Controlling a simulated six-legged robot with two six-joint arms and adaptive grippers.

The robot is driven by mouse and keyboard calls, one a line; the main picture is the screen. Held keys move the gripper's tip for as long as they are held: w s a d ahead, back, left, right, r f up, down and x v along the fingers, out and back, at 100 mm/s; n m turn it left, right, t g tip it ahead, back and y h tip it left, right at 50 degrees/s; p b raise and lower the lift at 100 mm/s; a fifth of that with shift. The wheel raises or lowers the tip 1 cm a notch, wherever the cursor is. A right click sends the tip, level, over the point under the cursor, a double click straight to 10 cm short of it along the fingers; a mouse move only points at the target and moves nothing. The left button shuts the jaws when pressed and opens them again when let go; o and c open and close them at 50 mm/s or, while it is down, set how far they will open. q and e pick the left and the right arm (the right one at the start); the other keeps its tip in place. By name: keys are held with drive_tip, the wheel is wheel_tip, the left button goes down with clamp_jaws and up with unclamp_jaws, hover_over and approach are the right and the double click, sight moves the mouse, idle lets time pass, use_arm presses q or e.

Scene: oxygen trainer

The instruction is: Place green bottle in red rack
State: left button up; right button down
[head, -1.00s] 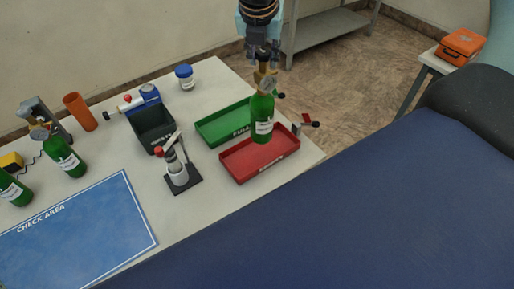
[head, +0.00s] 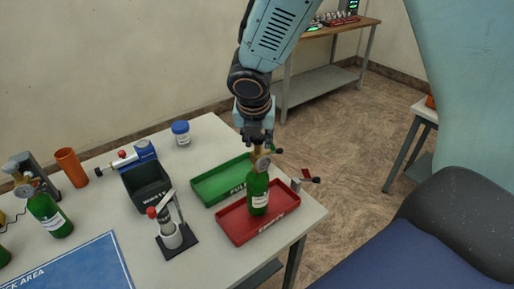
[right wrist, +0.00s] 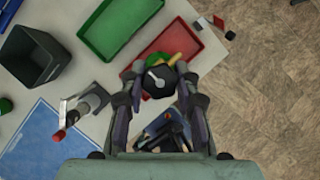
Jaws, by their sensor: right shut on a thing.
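The green bottle (head: 258,197) with a brass valve and gauge stands upright within the outline of the red rack (head: 233,232). Its base appears at the rack floor; I cannot tell if it touches. My right gripper (head: 259,141) is shut on the valve at its top, coming from above. In the right wrist view, the gripper (right wrist: 160,80) closes around the gauge, with a bit of green bottle (right wrist: 158,60) behind it and the red rack (right wrist: 194,48) beyond. My left gripper is not in view.
The green tray (head: 205,191) lies behind the red rack. A dark waste bin (head: 150,190) and a small stand (head: 172,237) are to the left. Another green bottle (head: 50,216) stands farther left, near the blue check-area mat (head: 85,268). A blue-lidded jar (head: 181,134) stands behind.

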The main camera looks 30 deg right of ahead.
drive_tip(key=shift+s+a+f, duration=0.2)
drive_tip(key=shift+s+f, duration=0.15)
drive_tip(key=shift+f, duration=0.2)
drive_tip(key=shift+w+d+f, duration=0.1)
drive_tip(key=shift+w+d, duration=0.15)
drive_tip(key=c, duration=1.3)
unclamp_jaws()
drive_tip(key=shift+w+d+f, duration=0.1)
drive_tip(key=shift+w+f, duration=0.15)
drive_tip(key=o, duration=0.3)
drive_tip(key=shift+s+a+r, duration=0.2)
drive_tip(key=shift+s+a, duration=0.05)
drive_tip(key=shift+s+r, duration=0.1)
drive_tip(key=shift+s, duration=0.15)
drive_tip(key=shift+w+d, duration=0.15)
drive_tip(key=shift+w, duration=0.1)
drive_tip(key=shift+r, duration=0.25)
use_arm(q)
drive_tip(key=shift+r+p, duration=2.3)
drive_tip(key=shift+p, duration=0.2)
use_arm(e)
drive_tip(key=shift+v, duration=5.55)
